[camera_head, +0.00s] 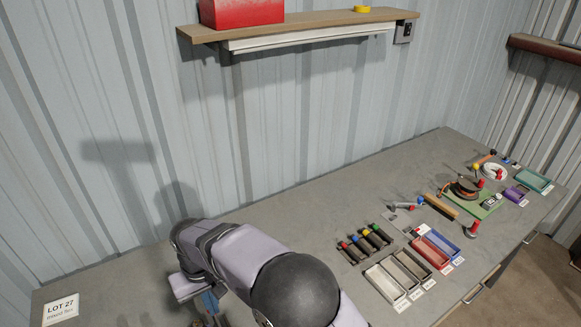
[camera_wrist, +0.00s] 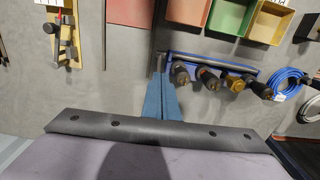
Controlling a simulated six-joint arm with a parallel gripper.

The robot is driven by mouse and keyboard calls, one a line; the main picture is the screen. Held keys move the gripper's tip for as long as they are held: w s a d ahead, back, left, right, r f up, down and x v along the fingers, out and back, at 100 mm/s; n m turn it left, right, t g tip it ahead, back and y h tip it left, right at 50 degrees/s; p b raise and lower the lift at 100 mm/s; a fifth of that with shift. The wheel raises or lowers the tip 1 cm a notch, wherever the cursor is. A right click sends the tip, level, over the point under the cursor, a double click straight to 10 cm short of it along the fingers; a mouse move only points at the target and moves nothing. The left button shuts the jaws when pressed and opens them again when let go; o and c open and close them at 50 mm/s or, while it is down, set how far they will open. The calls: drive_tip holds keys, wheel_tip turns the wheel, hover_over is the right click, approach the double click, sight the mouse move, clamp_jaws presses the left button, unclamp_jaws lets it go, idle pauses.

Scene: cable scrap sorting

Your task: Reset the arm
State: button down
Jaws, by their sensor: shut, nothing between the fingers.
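My gripper (camera_wrist: 160,78) shows in the wrist view as two blue fingers lying together, shut with nothing between them. The fingertips are over the grey bench, just left of a blue rack holding several dark-handled tools (camera_wrist: 208,78). I cannot tell whether they touch the rack. In the head view my arm reaches over the left part of the bench (camera_head: 130,282), and a bit of the blue gripper (camera_head: 210,302) shows beside it, with the rest hidden by the arm.
Open trays (camera_head: 393,282) in pale, brown, red and blue line the bench's front, beside several tools (camera_head: 365,242). A green board (camera_head: 474,205) and a teal tray (camera_head: 534,181) lie farther right. A wall shelf (camera_head: 300,25) hangs above. A blue cable coil (camera_wrist: 287,82) is at the wrist view's right.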

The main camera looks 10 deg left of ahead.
drive_tip(key=s+d+f+n+g+h, duration=0.1)
drive_tip(key=s+d+f, duration=0.25)
drive_tip(key=d, duration=0.35)
drive_tip(key=s+d+f+h, duration=0.1)
drive_tip(key=s+d+f, duration=0.25)
drive_tip(key=d, duration=0.45)
drive_tip(key=d+r+m+b, duration=0.1)
drive_tip(key=d+r+m, duration=0.1)
drive_tip(key=d, duration=0.7)
drive_tip(key=w+d+r+m+y+b, duration=0.1)
drive_tip(key=d+m, duration=0.4)
drive_tip(key=d, duration=0.5)
drive_tip(key=d+r+m+t+y+b, duration=0.1)
drive_tip(key=d+r+m+b, duration=0.1)
drive_tip(key=d, duration=0.7)
drive_tip(key=shift+w+d+r+m+b, duration=0.3)
drive_tip(key=shift+w+r+m, duration=0.1)
drive_tip(key=shift+r+m, duration=0.4)
drive_tip(key=shift+a+r, duration=0.1)
